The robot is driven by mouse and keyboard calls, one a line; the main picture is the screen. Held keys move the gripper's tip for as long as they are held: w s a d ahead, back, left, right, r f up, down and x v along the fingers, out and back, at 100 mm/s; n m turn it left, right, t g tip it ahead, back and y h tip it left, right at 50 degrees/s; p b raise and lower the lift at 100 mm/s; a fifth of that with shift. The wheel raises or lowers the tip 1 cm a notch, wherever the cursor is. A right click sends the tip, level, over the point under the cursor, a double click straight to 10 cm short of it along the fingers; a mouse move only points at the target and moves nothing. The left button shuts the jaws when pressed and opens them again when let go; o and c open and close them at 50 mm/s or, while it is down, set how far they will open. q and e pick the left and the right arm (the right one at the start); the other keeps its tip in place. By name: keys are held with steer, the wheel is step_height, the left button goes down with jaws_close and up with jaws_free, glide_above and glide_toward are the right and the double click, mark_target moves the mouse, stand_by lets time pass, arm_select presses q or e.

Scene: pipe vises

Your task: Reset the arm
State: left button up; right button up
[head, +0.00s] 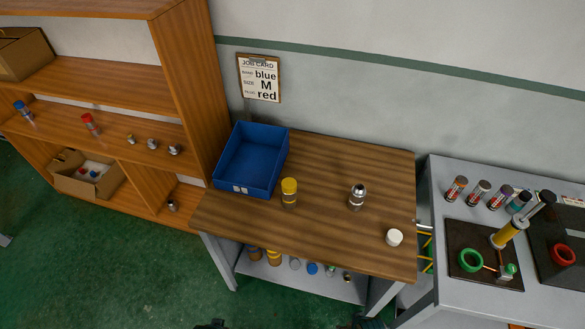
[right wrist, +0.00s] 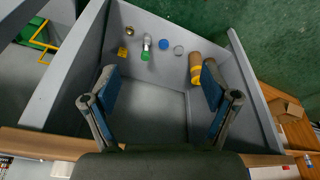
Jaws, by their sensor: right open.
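My right gripper (right wrist: 160,92) is open in the right wrist view, its two blue-padded fingers wide apart with nothing between them. It faces the grey lower shelf (right wrist: 165,100) of the wooden-topped table, with several small parts beyond the fingertips. In the head view, only a small dark piece of it (head: 368,322) shows at the bottom edge. Another small dark piece at the bottom edge (head: 210,325) seems to be my left gripper; its fingers are hidden.
The wooden table (head: 330,220) bears a blue bin (head: 247,180), a yellow-capped part (head: 289,192), a metal part (head: 357,196) and a white cap (head: 394,237). A shelf unit (head: 185,90) stands left. A grey bench (head: 450,300) with vises stands right. Green floor lies in front.

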arm_select(q)
steer(key=s+f+g, duration=0.1)
steer(key=s+f, duration=0.1)
steer(key=f, duration=0.8)
steer(key=s+f, duration=0.2)
steer(key=f, duration=0.8)
arm_select(e)
steer(key=s+f+g, duration=0.1)
steer(key=s+f, duration=0.1)
steer(key=f, duration=0.8)
steer(key=s+f, duration=0.2)
steer(key=f, duration=0.8)
arm_select(q)
steer(key=s+a+f+g, duration=0.1)
steer(key=s+a+f, duration=0.2)
steer(key=s+f, duration=1.1)
steer(key=s, duration=0.3)
steer(key=shift+a, duration=0.15)
arm_select(e)
steer(key=s+d+f+g, duration=0.1)
steer(key=s+d+f, duration=0.2)
steer(key=s+f, duration=1.1)
steer(key=s, duration=0.3)
steer(key=shift+d, duration=0.15)
